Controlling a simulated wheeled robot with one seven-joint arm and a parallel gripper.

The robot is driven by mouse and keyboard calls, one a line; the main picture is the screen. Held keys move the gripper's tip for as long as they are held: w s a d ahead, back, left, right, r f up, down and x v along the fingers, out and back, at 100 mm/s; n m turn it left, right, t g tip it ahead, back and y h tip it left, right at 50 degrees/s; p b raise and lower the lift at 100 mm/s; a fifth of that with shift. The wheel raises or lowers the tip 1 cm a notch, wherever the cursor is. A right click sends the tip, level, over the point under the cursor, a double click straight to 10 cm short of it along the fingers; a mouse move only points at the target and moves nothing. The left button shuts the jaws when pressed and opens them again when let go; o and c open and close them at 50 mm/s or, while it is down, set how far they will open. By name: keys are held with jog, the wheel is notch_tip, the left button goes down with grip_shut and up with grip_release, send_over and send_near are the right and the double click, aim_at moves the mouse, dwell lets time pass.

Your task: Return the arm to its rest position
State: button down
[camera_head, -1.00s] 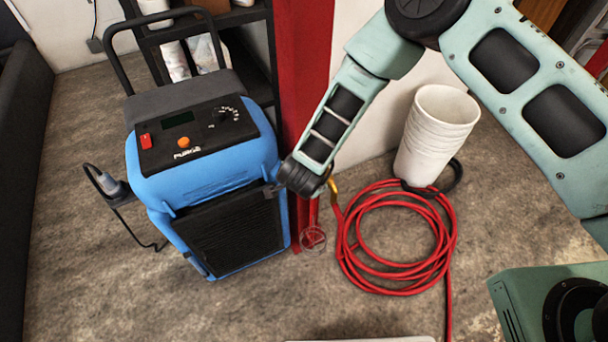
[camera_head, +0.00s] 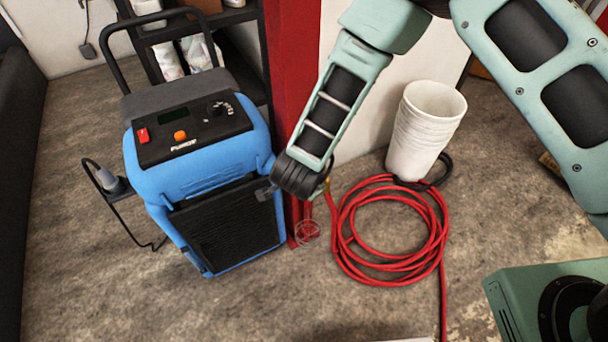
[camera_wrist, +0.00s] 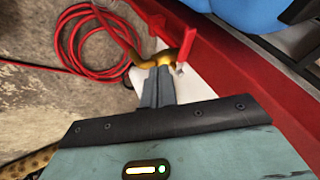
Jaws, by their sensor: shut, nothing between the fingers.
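My arm reaches down across the upper right of the head view, with its wrist in front of the blue machine's right edge. My gripper (camera_head: 265,193) shows there only as a small grey piece, mostly hidden by the wrist. In the wrist view my gripper (camera_wrist: 160,72) has its two grey fingers together, with nothing between them. A brass valve (camera_wrist: 178,56) with a red handle (camera_wrist: 188,42) appears just beyond the fingertips. I cannot tell how wide the gap to it is.
The blue machine (camera_head: 200,170) stands at left, beside a red post (camera_head: 291,60). A red hose coil (camera_head: 385,270) lies on the floor at centre right. Stacked white buckets (camera_head: 425,130) stand behind it. Open concrete floor lies in front.

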jog(key=s+a+r+n+g+y, duration=0.25)
jog(key=s+r+n, duration=0.25)
jog(key=r, duration=0.4)
jog(key=s+a+r+n+g+y, duration=0.1)
jog(key=s+a+r+n+y, duration=0.2)
jog(key=r, duration=0.6)
jog(key=s+d+r+n+g+h, duration=0.2)
jog(key=s+d+r+n, duration=0.1)
jog(key=s+d+n, duration=0.2)
jog(key=s+d+r+n+g+h, duration=0.1)
jog(key=s+d+r+n, duration=0.3)
jog(key=s+d, duration=0.6)
jog(key=d+h, duration=0.1)
jog(key=d, duration=0.2)
jog(key=shift+s+d+r+n+g, duration=0.2)
jog(key=shift+r+n+g, duration=0.1)
jog(key=shift+n+g, duration=0.1)
jog(key=shift+a, duration=0.1)
